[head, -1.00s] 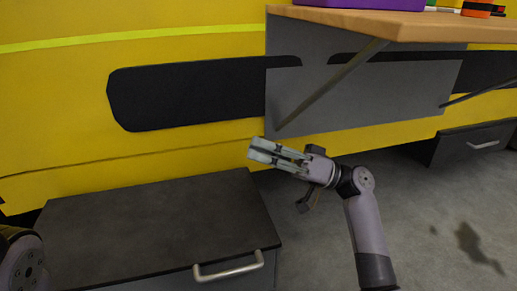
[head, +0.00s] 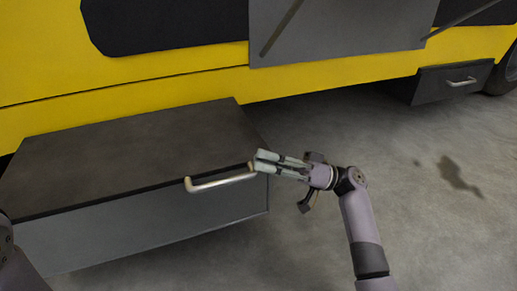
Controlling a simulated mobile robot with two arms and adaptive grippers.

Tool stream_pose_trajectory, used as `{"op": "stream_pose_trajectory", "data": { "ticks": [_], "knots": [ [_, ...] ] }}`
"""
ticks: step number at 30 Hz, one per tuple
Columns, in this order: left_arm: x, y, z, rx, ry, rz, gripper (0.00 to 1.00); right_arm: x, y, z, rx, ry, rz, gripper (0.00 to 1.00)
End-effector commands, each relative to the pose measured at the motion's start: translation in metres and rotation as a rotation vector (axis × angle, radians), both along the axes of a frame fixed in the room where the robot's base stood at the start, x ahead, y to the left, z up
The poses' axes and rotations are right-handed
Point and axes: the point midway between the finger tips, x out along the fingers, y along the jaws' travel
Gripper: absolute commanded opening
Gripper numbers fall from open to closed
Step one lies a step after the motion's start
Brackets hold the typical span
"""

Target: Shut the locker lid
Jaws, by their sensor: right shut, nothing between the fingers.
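The locker is a low grey box with a dark lid (head: 120,155) in the left half of the head view. The lid lies flat over the box, with a thin dark line along its front edge above the grey front wall (head: 140,228). A pale metal bar handle (head: 222,183) sits at that front edge. My right gripper (head: 258,161) is shut and empty, its fingertips at the handle's right end in the picture. I cannot tell whether they touch it. My left gripper is out of view; only part of my left arm shows at the lower left.
A yellow vehicle side (head: 180,78) with a dark panel stands behind the locker. A grey panel (head: 340,30) hangs above, back right. A second dark locker with a handle (head: 450,83) is at the far right. The grey floor (head: 430,210) on the right is clear, with a dark stain.

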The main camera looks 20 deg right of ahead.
Motion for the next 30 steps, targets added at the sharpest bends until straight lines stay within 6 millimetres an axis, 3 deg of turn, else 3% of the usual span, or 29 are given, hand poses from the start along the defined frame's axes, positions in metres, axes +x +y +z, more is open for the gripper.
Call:
{"op": "stream_pose_trajectory", "data": {
  "ticks": [6,22,26,30],
  "knots": [
    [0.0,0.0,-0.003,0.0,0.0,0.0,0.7,0.002,-0.005,-0.014,0.0,0.0,-0.001,0.0],
    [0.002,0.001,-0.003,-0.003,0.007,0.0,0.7,0.002,-0.008,-0.018,-0.003,0.003,0.0,0.0],
    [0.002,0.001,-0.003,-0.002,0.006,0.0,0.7,-0.001,-0.019,-0.023,-0.003,0.005,-0.001,0.0],
    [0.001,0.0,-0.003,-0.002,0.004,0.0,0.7,-0.008,-0.043,-0.033,-0.003,0.005,-0.002,0.0]
  ]
}}
